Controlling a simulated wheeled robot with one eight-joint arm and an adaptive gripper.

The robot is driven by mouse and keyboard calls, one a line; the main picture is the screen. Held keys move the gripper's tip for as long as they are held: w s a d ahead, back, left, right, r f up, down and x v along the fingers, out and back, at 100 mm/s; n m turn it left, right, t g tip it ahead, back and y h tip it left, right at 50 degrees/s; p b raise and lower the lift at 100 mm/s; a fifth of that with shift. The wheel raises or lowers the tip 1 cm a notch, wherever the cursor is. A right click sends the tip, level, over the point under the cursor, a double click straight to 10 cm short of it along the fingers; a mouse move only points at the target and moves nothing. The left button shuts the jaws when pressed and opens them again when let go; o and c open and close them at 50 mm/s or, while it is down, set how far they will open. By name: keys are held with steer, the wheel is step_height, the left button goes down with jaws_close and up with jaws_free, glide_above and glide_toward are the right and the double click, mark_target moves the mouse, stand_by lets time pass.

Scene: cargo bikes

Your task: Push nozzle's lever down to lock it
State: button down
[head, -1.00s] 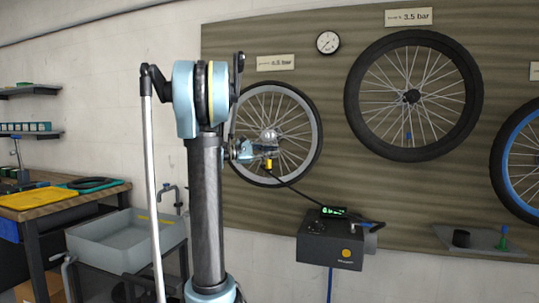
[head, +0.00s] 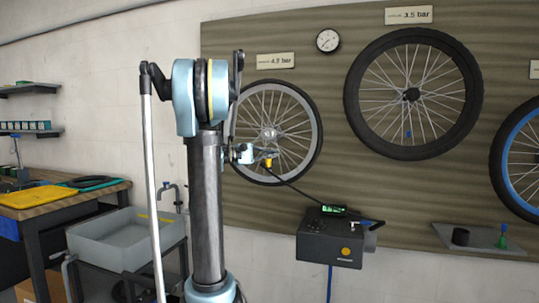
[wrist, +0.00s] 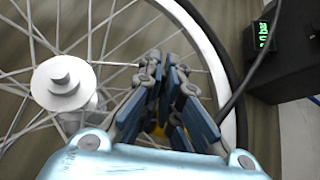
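The nozzle is a small yellow and dark piece (head: 267,166) at the lower part of the left wheel (head: 250,171), with a black hose running from it. In the wrist view, bits of yellow (wrist: 158,129) show behind my fingers. My gripper (head: 268,153) is right at the nozzle, just above its yellow part. In the wrist view, the blue finger pads of my gripper (wrist: 174,80) are close together with a narrow dark gap. Whether they hold anything is hidden. The nozzle's lever cannot be made out clearly in either view.
The black hose (head: 295,190) leads to a dark pump box (head: 318,243) with a green display (head: 333,210). The wheel's silver hub (wrist: 62,84) and spokes are close to my gripper. A larger wheel (head: 366,125) hangs to the right. A grey sink (head: 120,255) stands at the left.

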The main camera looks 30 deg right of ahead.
mark_target(270, 161)
steer(key=shift+w+f+m, duration=0.1)
steer(key=shift+f+m, duration=0.5)
steer(key=shift+m, duration=0.95)
steer(key=shift+w+f+m, duration=0.1)
steer(key=shift+f+m, duration=0.5)
steer(key=shift+m, duration=1)
steer(key=shift+w+f+m, duration=0.1)
steer(key=shift+f+m, duration=0.5)
steer(key=shift+m, duration=0.95)
steer(key=c, duration=2.1)
jaws_free()
steer(key=shift+o, duration=0.2)
steer(key=shift+w, duration=0.1)
